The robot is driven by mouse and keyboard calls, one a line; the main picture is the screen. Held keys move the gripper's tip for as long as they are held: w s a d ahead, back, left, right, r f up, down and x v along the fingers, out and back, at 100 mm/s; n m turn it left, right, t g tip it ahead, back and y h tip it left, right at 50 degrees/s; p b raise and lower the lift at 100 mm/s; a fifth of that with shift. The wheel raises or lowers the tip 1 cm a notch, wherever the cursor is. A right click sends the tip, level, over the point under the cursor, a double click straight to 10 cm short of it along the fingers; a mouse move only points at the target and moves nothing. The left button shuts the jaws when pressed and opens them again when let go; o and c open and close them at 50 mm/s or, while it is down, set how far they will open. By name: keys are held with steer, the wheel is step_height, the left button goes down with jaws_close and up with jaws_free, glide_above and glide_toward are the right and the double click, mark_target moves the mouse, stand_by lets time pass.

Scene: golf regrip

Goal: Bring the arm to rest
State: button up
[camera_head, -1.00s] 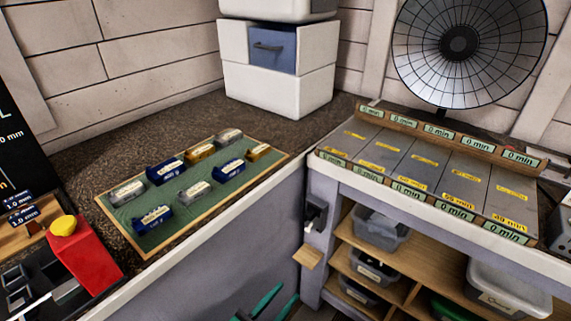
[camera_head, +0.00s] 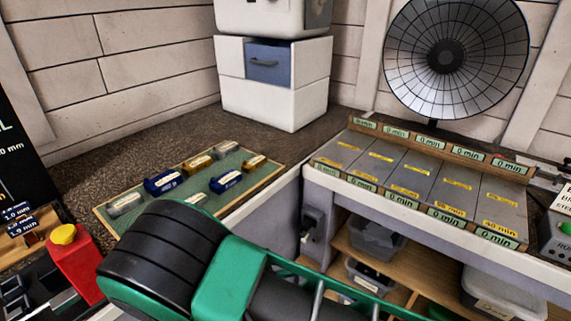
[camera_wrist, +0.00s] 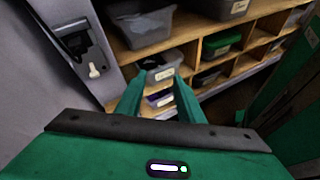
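My gripper (camera_wrist: 158,80) shows in the wrist view as two green fingers with a clear gap between the tips. It is open and holds nothing. It points towards the shelves (camera_wrist: 190,50) under the bench, apart from the bins there. In the head view a green and black part of my arm crosses the bottom middle, in front of the lower part of the green board (camera_head: 105,212). My fingertips do not show in the head view.
The board carries several blue, gold and grey labelled blocks. A rack of grey slots (camera_head: 420,180) marked in minutes stands on the right bench. A red block with a yellow button (camera_head: 72,262) is at left. Grey bins (camera_head: 374,238) sit on shelves below. A white drawer unit (camera_head: 285,95) stands behind.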

steer(key=w+d+r+m+g+y, duration=0.4)
steer(key=d+r+m+g+y, duration=0.2)
steer(key=d+r+m, duration=0.6)
steer(key=s+d+r+m+t+y, duration=0.2)
steer(key=s+d+r+m+y, duration=0.15)
steer(key=d+r, duration=0.35)
steer(key=s+d+r+m+t+y, duration=0.25)
steer(key=d+r+m, duration=0.25)
steer(key=r, duration=0.5)
steer(key=s+d+f+m+g, duration=0.1)
steer(key=s+d+m+g, duration=0.1)
steer(key=s+d, duration=0.4)
steer(key=s+d+f+m+g, duration=0.1)
steer(key=s+d+m+g, duration=0.2)
steer(key=s, duration=0.8)
steer(key=d+m, duration=0.1)
steer(key=d, duration=0.1)
steer(key=shift+s+d+f+m, duration=0.15)
steer(key=shift+s+d+m, duration=0.15)
steer(key=shift+d+m, duration=0.05)
